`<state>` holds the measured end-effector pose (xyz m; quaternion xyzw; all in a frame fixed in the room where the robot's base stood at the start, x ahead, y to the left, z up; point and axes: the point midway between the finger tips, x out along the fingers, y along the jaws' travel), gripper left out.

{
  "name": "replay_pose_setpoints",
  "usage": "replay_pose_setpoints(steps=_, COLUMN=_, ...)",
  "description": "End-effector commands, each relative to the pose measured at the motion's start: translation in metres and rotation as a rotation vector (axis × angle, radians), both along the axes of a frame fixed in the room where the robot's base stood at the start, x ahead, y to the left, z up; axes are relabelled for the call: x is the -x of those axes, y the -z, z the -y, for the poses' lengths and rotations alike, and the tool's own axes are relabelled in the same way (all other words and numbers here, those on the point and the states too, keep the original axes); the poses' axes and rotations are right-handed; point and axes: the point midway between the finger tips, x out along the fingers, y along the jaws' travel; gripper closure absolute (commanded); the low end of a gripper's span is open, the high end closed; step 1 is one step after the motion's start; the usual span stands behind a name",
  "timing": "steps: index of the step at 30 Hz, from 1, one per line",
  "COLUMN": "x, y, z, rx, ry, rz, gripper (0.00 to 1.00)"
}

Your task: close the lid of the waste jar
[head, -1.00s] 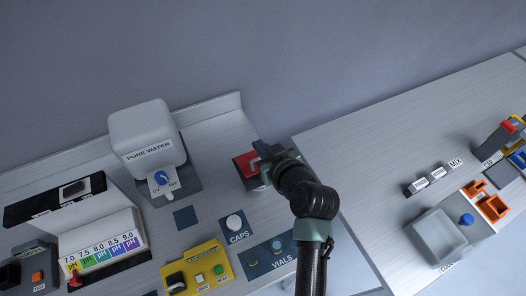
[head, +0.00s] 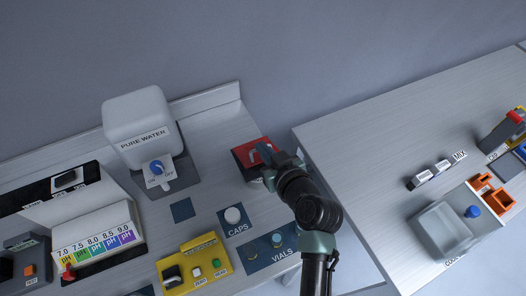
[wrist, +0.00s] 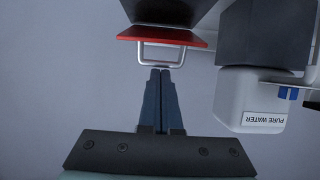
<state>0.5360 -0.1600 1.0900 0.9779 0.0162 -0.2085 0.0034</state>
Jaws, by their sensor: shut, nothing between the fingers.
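The waste jar (wrist: 166,12) is a dark box with a red lid (wrist: 150,33), which carries a pale metal loop handle (wrist: 143,56). In the head view the red lid (head: 243,153) shows at the back of the left bench, partly hidden by my gripper (head: 272,160). The wrist view is upside down. There my gripper (wrist: 160,70) has its fingers together, tips right at the handle's outer bar, with nothing held. Whether they touch it I cannot tell. The lid lies along the jar's top edge in the wrist view; whether it is fully down is unclear.
A white PURE WATER tank (head: 140,118) with a blue tap stands left of the jar. CAPS and VIALS pads (head: 256,262) and a yellow device (head: 206,262) lie nearer. A gap separates the right bench (head: 370,140), which holds a grey tray (head: 420,238).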

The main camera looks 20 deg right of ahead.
Motion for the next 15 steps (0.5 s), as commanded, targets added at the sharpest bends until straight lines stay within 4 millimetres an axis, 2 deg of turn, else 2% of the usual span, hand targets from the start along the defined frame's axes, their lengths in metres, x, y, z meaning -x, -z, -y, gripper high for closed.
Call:
replay_pose_setpoints(steps=1, x=0.001, y=0.011, z=0.000, rx=0.000, ry=0.001, rz=0.015, gripper=1.00)
replay_pose_setpoints(steps=15, x=0.011, y=0.025, z=0.001, rx=-0.005, ry=0.000, rz=0.156, gripper=1.00)
